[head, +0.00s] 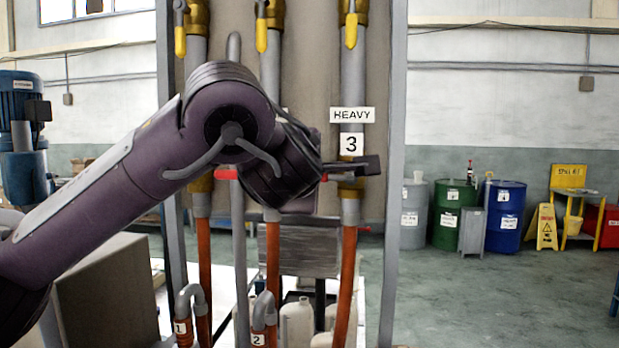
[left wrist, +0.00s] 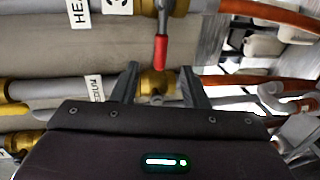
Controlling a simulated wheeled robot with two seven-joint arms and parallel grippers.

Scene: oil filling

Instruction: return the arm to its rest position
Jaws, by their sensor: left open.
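My left arm (head: 130,165) reaches in from the left in the head view, with its wrist in front of the pipes. My left gripper (head: 352,168) is beside the pipe marked HEAVY and 3. In the left wrist view the left gripper (left wrist: 160,76) has its two dark fingers apart, with nothing held between them. A red valve handle (left wrist: 161,53) shows just beyond the fingertips; contact cannot be told. A brass fitting (left wrist: 153,84) on the MEDIUM pipe shows between the fingers. My right gripper is not in view.
The HEAVY pipe (head: 352,85) has a yellow handle (head: 351,30) above. Another red handle (head: 226,174) shows left of the wrist. Orange hoses (head: 343,290) and white jugs (head: 298,325) are below. A frame post (head: 393,130) stands right. The right floor is open before drums (head: 507,215).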

